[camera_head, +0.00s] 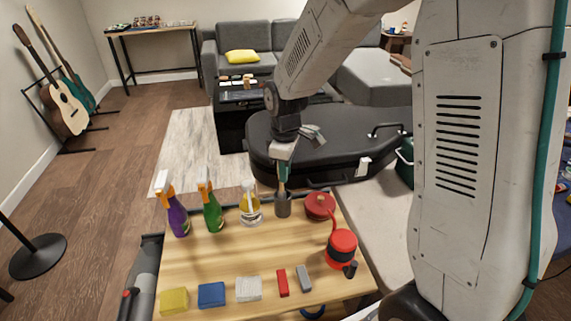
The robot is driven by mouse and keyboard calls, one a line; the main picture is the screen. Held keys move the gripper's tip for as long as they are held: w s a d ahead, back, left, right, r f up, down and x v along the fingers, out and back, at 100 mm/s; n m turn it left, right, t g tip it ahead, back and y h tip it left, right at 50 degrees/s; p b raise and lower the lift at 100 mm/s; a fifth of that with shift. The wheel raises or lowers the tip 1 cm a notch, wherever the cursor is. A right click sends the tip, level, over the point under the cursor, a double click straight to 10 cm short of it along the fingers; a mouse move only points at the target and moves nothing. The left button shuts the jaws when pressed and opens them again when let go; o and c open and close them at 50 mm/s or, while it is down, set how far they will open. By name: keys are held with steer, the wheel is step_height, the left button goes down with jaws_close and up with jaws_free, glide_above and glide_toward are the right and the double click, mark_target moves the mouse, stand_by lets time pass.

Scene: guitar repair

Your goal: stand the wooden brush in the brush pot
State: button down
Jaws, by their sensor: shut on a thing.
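My gripper (284,174) points down over the back edge of the wooden table and is shut on the wooden brush (282,187). Only a short light-brown part of the brush shows below the fingers. The brush's lower end meets the pot's mouth in this view. I cannot tell how deep it sits inside, as the pot's wall hides it.
A red round thing (319,205) stands close on the right. Sponges and blocks line the front of the table (230,258). A black guitar case (330,150) lies behind.

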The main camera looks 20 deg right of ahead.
steer(key=shift+f, duration=0.2)
steer(key=c, duration=1.2)
jaws_free()
steer(key=shift+c, duration=0.2)
steer(key=shift+r, duration=0.15)
step_height(320, 180, up, 8)
steer(key=shift+f, duration=0.2)
